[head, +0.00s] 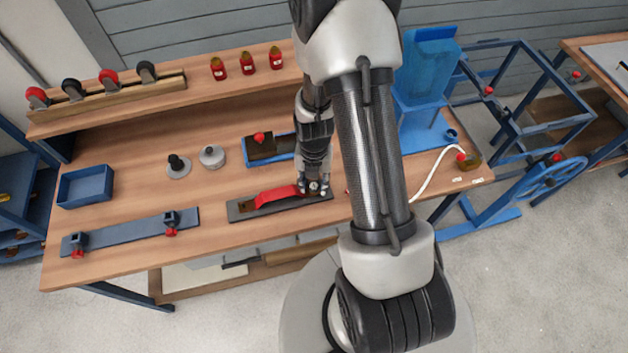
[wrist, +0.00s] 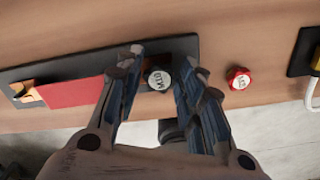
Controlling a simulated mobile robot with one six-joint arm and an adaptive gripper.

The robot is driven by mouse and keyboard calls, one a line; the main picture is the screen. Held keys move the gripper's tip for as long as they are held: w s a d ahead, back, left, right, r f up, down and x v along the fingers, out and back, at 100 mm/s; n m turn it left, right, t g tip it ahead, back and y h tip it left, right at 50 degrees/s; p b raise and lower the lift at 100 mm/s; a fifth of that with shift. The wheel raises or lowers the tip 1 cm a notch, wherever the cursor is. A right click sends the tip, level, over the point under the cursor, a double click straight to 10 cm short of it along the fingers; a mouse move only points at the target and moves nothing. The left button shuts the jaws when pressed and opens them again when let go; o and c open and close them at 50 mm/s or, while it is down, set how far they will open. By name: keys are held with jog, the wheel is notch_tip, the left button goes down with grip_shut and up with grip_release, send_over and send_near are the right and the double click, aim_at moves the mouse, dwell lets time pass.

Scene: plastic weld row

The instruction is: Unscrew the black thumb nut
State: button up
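The black thumb nut (wrist: 158,78) shows in the wrist view as a round black knob with a pale lettered top. It sits at the right part of a dark flat plate (wrist: 188,45), which also lies near the bench's front edge in the head view (head: 240,213). A red piece (wrist: 72,93) lies on the plate to the left of the nut. My gripper (wrist: 162,62) is open, with one finger on each side of the nut and a visible gap to it. In the head view my gripper (head: 314,188) is over the plate's right end and hides the nut.
A red knob (wrist: 239,78) stands just right of my gripper. A blue tray with a dark block (head: 262,150) is behind the plate. A grey bar with clamps (head: 128,231) and a blue bin (head: 86,187) are at left.

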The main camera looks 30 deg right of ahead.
jog(key=shift+o, duration=0.7)
jog(key=m, duration=0.5)
jog(key=shift+s+m, duration=0.15)
jog(key=shift+m, duration=0.15)
jog(key=m+b, duration=0.1)
jog(key=m, duration=0.4)
jog(key=shift+m, duration=0.4)
jog(key=m, duration=0.6)
jog(key=shift+s, duration=0.15)
jog(key=m, duration=0.5)
jog(key=shift+s+m, duration=0.15)
jog(key=shift+m, duration=0.25)
jog(key=shift+b, duration=0.3)
jog(key=shift+c, duration=0.5)
